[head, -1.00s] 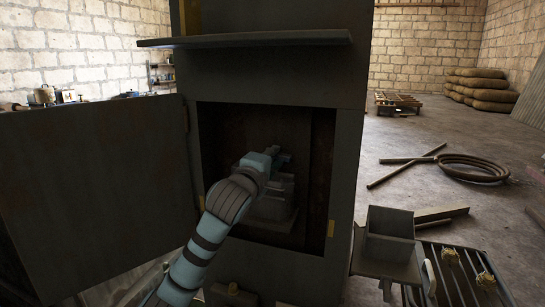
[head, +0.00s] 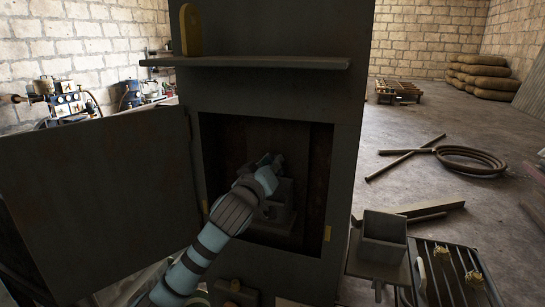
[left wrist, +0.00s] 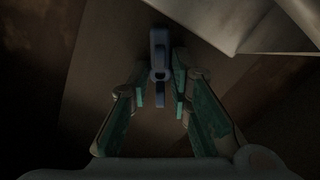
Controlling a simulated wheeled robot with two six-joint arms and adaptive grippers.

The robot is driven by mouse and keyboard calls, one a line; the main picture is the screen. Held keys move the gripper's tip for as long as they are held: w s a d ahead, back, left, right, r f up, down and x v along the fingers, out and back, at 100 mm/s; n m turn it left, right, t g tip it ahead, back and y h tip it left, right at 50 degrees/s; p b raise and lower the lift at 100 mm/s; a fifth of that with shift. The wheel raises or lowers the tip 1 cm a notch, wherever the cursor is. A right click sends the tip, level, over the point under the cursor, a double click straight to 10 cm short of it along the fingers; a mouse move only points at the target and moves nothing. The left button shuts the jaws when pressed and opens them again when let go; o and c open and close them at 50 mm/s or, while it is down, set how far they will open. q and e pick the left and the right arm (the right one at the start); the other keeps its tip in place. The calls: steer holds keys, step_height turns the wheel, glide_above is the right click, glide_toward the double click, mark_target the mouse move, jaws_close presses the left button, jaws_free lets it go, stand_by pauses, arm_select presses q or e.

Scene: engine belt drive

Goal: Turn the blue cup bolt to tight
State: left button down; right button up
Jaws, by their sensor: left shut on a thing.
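My left gripper (head: 270,162) reaches into the open compartment of the dark grey cabinet (head: 275,110). In the left wrist view its fingers (left wrist: 160,82) are closed around a small dark blue piece (left wrist: 159,48), which looks like the handle of the blue cup bolt. The piece points nearly straight up in that view. A stepped grey block (head: 283,190) stands in the compartment behind and beside the gripper. In the head view the wrist and the dark interior hide the bolt. Whether it is tight cannot be seen. My right gripper is not in view.
The cabinet door (head: 100,195) stands open on the left. A shelf (head: 250,62) juts out above the opening. The compartment walls are close around my left wrist. A grey open box (head: 384,238) stands at the lower right.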

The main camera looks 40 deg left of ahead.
arm_select(q)
steer(key=shift+m+p, duration=1.85)
steer(key=shift+m, duration=1.05)
steer(key=c, duration=1.4)
jaws_free()
steer(key=shift+c, duration=0.2)
steer(key=v, duration=1.2)
